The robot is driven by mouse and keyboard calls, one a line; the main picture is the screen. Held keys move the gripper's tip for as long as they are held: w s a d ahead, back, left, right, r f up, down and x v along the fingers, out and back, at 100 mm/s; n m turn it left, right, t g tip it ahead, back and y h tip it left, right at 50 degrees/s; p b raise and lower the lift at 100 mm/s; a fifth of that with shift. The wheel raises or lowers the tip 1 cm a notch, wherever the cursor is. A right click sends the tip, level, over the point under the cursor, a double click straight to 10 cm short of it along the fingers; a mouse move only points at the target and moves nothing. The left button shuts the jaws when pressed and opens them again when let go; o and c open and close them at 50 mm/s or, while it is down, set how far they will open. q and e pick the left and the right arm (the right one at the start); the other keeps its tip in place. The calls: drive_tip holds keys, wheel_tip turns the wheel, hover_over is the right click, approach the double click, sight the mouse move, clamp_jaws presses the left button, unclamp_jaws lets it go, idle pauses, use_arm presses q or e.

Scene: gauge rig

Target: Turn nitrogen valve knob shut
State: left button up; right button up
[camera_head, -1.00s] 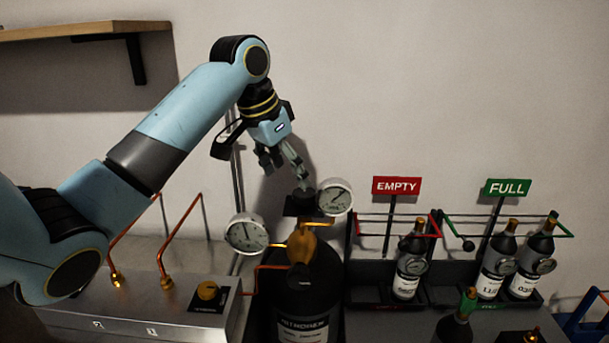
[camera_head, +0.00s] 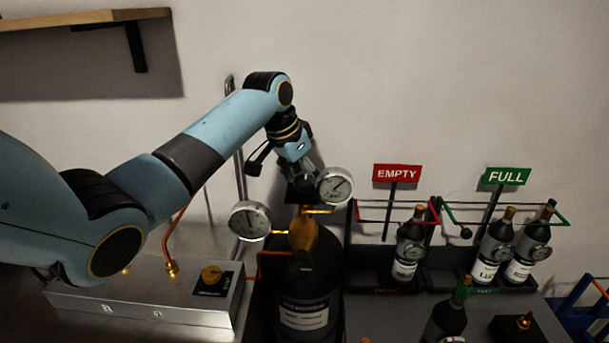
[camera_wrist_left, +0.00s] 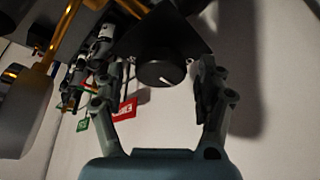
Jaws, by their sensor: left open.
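A round black knob (camera_wrist_left: 163,72) with a short white pointer mark sits on a dark plate (camera_wrist_left: 192,40) in the left wrist view. My left gripper (camera_wrist_left: 160,66) is open, with one finger on each side of the knob and a visible gap to each. In the head view my left gripper (camera_head: 307,184) points down at the dark plate (camera_head: 300,195), above the black gas cylinder (camera_head: 308,275) between the two gauges. The knob is hidden behind my gripper there. My right gripper is not in view.
Round gauges stand left (camera_head: 249,221) and right (camera_head: 334,186) of the gripper, the right one very close. Racks with bottles stand right, under the EMPTY sign (camera_head: 396,173) and the FULL sign (camera_head: 506,176).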

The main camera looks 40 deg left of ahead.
use_arm(q)
drive_tip(key=shift+a, duration=0.1)
drive_tip(key=shift+c, duration=1.2)
drive_tip(key=c, duration=0.9)
drive_tip(key=shift+c, duration=0.2)
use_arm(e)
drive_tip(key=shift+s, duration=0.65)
